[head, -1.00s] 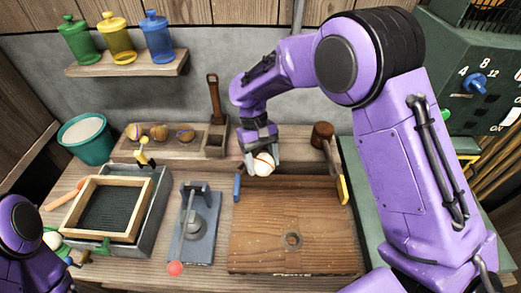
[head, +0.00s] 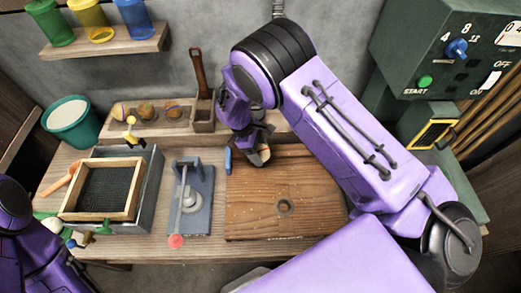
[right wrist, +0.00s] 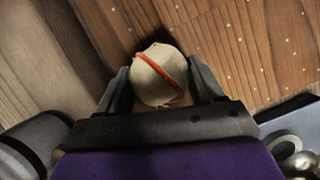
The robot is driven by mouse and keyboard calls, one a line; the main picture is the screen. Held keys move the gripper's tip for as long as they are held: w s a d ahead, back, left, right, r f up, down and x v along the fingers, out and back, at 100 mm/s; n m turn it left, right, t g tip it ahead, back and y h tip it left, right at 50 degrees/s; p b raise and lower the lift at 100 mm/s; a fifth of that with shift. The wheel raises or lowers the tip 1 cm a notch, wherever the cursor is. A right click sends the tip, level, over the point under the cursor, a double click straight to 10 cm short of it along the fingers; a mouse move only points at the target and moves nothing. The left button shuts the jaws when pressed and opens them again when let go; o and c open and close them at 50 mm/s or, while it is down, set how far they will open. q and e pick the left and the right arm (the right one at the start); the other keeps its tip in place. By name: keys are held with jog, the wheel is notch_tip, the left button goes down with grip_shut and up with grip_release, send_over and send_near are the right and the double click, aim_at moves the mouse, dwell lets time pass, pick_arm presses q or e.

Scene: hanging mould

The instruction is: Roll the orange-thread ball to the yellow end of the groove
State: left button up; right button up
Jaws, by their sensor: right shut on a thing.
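The pale ball with an orange thread (right wrist: 158,84) is between the fingers of my right gripper (right wrist: 160,72), which is shut on it. In the head view the ball (head: 264,154) shows partly, by my right gripper (head: 256,156), at the upper left of the wooden board (head: 300,210). The blue end marker (head: 228,160) stands just left of the gripper. The groove and its yellow end are hidden behind my right arm. I cannot tell whether the ball touches the board.
A grey clamp stand with a red-knobbed lever (head: 176,241) stands left of the board. A wood-framed mesh tray (head: 66,214) lies farther left. A rack with several balls (head: 147,112) is behind. A green control box (head: 400,60) stands at the right.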

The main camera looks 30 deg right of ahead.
jog(key=shift+f, duration=0.6)
jog(key=shift+s+f+b, duration=0.15)
jog(key=shift+s+b, duration=0.2)
jog(key=shift+s, duration=0.25)
jog(key=shift+w+f, duration=0.15)
jog(key=shift+w, duration=0.15)
jog(key=shift+s+p, duration=0.25)
jog(key=shift+p, duration=0.1)
pick_arm(q)
jog(key=shift+s+f, duration=0.1)
jog(key=shift+s, duration=0.35)
pick_arm(e)
jog(key=o, duration=1.3)
jog(key=shift+w+a+r, duration=0.15)
jog(key=shift+w+r, duration=0.05)
jog(key=shift+r, duration=0.2)
pick_arm(q)
jog(key=shift+f+b, duration=0.9)
jog(key=shift+b, duration=0.05)
pick_arm(e)
jog(key=v, duration=0.9)
jog(key=shift+r, duration=0.35)
